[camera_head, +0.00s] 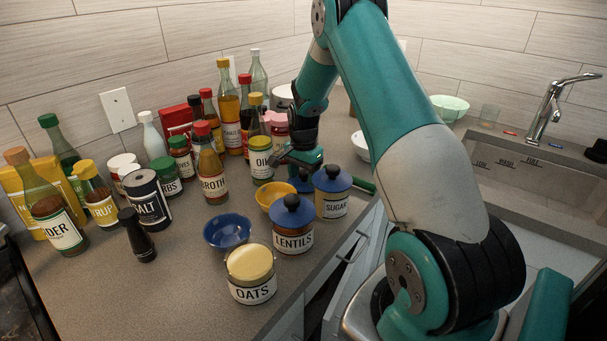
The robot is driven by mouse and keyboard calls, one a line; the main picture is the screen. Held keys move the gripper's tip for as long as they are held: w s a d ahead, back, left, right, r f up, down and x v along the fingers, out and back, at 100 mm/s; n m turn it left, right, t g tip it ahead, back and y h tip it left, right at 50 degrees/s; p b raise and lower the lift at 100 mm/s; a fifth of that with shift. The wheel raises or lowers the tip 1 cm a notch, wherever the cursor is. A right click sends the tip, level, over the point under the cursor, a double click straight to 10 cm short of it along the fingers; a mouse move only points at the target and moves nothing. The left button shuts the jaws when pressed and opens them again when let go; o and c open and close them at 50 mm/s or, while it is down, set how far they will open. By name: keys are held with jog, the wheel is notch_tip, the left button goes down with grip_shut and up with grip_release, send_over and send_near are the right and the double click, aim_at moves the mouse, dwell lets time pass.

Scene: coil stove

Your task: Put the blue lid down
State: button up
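My gripper (292,160) is low over the counter, between the OIL jar (261,160) and the SUGAR jar (333,204). A small dark-blue piece (304,184) shows just below it, partly hidden behind the jars. I cannot tell whether this is a lid or whether the gripper holds it. A blue lid with a round knob (292,209) sits on the LENTILS jar (293,241). A similar blue lid (332,177) sits on the SUGAR jar. My fingertips are too small and hidden to read.
A blue bowl (227,231), a yellow bowl (275,194) and the OATS jar (251,285) stand near the counter's front edge. Several bottles and jars crowd the back left. A sink (540,175) is at right. Bare counter (185,280) lies at front left.

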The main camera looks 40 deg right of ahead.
aim_at(303, 172)
notch_tip(303, 172, up, 12)
jog(key=b, duration=0.2)
jog(key=s+a+r+n, duration=0.1)
jog(key=a+r+n, duration=0.35)
jog(key=a, duration=0.65)
jog(key=s+a+r+n+t+y, duration=0.1)
jog(key=s+a+r+n, duration=0.1)
jog(key=s+a+n, duration=0.35)
jog(key=s+a+r+n+y, duration=0.1)
jog(key=s+a+n, duration=0.2)
jog(key=a, duration=0.6)
jog(key=s+a+n+y, duration=0.1)
jog(key=s+a+n, duration=0.4)
jog(key=s, duration=0.3)
jog(key=s+a+n+g+y, duration=0.1)
jog(key=s+a+n, duration=0.4)
jog(key=s, duration=0.4)
jog(key=shift+a+r+n, duration=0.3)
jog(key=shift+a, duration=0.35)
